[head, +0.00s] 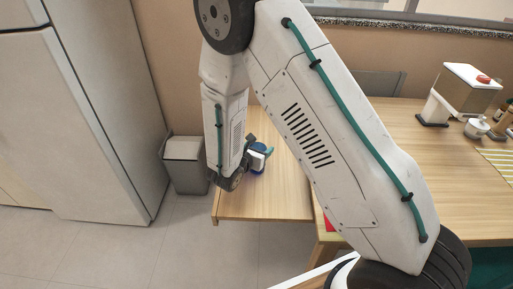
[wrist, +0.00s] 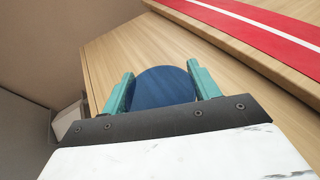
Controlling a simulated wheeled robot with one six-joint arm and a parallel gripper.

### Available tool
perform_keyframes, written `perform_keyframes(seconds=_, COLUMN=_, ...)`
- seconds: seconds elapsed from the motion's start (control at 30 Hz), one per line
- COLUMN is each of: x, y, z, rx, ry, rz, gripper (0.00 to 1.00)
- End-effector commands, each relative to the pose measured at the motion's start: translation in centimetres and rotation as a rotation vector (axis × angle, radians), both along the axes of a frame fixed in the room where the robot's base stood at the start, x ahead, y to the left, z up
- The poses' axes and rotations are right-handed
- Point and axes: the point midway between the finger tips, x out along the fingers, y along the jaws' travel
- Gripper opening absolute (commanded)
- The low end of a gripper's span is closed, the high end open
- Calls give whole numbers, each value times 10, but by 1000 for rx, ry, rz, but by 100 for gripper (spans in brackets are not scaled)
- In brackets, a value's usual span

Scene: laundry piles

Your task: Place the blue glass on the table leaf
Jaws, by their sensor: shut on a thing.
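The blue glass (wrist: 162,92) shows in the wrist view as a round, dark blue shape between the two teal fingers. My gripper (wrist: 160,72) is shut on it, one finger on each side. In the head view my gripper (head: 261,149) is over the table leaf (head: 262,205), a light wood board. Its grain also fills the middle of the wrist view (wrist: 150,42). I cannot tell whether the glass touches the leaf, as its underside is hidden.
The main table (head: 395,125) adjoins the leaf on the right; a red runner with a white stripe (wrist: 250,27) lies on it. A grey bin (head: 184,165) stands left of the leaf, near a white fridge (head: 75,110). The leaf's front part is clear.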

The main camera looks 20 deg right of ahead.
Motion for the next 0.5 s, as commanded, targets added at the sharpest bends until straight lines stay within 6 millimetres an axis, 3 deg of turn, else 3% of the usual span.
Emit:
perform_keyframes(seconds=0.33, x=0, y=1, z=-4, rx=0, ry=-1, rz=2, gripper=33)
perform_keyframes(seconds=0.37, x=0, y=1, z=-4, rx=0, ry=-1, rz=2, gripper=63)
perform_keyframes(seconds=0.4, x=0, y=1, z=-4, rx=0, ry=-1, rz=3, gripper=75)
perform_keyframes(seconds=0.43, x=0, y=2, z=-4, rx=0, ry=-1, rz=3, gripper=82)
perform_keyframes(seconds=0.5, x=0, y=2, z=-4, rx=0, ry=-2, rz=4, gripper=82)
